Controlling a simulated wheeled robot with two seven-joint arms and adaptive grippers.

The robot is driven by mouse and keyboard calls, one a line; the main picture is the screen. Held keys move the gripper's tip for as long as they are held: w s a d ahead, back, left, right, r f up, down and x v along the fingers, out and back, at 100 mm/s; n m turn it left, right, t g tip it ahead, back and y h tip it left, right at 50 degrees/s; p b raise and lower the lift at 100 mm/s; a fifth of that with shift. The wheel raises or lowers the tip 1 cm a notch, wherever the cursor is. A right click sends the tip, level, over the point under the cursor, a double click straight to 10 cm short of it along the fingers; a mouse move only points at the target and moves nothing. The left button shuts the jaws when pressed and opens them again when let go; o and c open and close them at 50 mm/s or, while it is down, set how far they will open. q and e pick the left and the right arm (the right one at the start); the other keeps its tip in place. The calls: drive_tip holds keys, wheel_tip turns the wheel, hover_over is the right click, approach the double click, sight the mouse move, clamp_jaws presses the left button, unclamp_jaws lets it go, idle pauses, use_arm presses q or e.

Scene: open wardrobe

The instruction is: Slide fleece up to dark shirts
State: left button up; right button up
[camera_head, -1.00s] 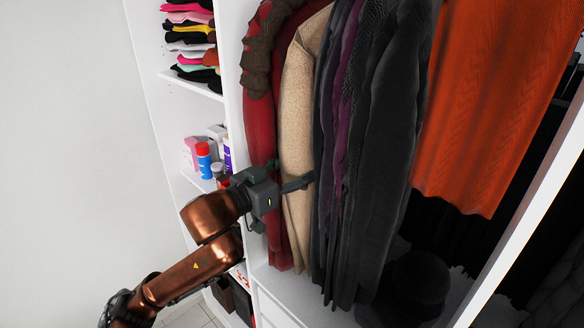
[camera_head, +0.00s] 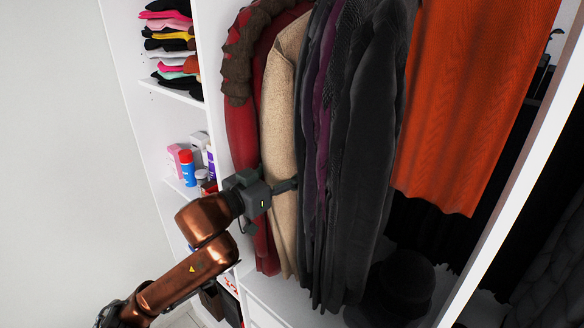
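The beige fleece (camera_head: 281,110) hangs in the wardrobe between a red garment (camera_head: 240,130) with a brown furry trim on its left and the dark shirts (camera_head: 362,130) on its right. The fleece is close against the dark shirts, with little or no gap showing. My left gripper (camera_head: 285,186) is at the lower part of the fleece, its fingers reaching across the front of it toward the dark shirts. Whether the fingers are open or shut on cloth is hard to see. My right gripper is not in view.
An orange knit garment (camera_head: 470,100) hangs to the right of the dark shirts. A black hat (camera_head: 405,278) sits below them. Shelves on the left hold folded clothes (camera_head: 172,40) and small bottles (camera_head: 188,168). A white upright panel (camera_head: 212,90) stands left of the red garment.

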use_arm(q)
drive_tip(key=c, duration=0.5)
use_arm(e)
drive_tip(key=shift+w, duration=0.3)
use_arm(q)
drive_tip(key=shift+s+d, duration=0.15)
drive_tip(key=shift+d, duration=0.1)
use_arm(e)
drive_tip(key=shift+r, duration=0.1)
use_arm(q)
drive_tip(key=shift+s+d+f, duration=0.1)
drive_tip(key=shift+s+d, duration=0.1)
drive_tip(key=shift+d, duration=0.05)
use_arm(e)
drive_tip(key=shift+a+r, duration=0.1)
